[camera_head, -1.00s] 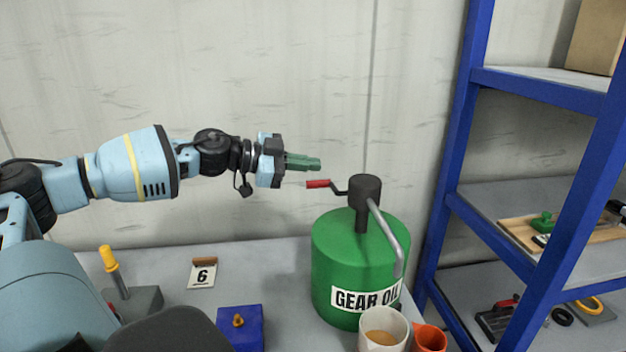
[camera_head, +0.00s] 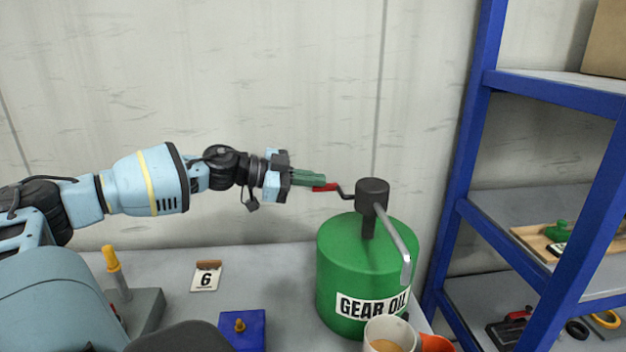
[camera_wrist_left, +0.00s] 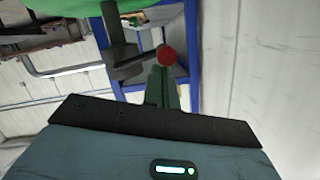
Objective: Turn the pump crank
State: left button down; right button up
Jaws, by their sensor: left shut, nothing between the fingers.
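The green gear oil drum (camera_head: 345,268) stands on the table with a dark pump head (camera_head: 372,192) on top and a grey spout. The crank's red handle (camera_head: 326,187) points left from the pump head. My left gripper (camera_head: 322,178) is shut and empty, its green fingertips right beside the red handle. In the left wrist view the red handle (camera_wrist_left: 167,56) shows end-on just beyond the shut fingers (camera_wrist_left: 163,85); I cannot tell whether they touch. The pump head (camera_wrist_left: 122,48) is to its left there. My right gripper is not in view.
A beige cup (camera_head: 390,336) and an orange cup (camera_head: 434,343) stand in front of the drum. A blue shelf (camera_head: 468,150) stands at right.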

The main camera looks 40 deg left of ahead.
pick_arm(q)
jog(key=shift+f+n, duration=0.3)
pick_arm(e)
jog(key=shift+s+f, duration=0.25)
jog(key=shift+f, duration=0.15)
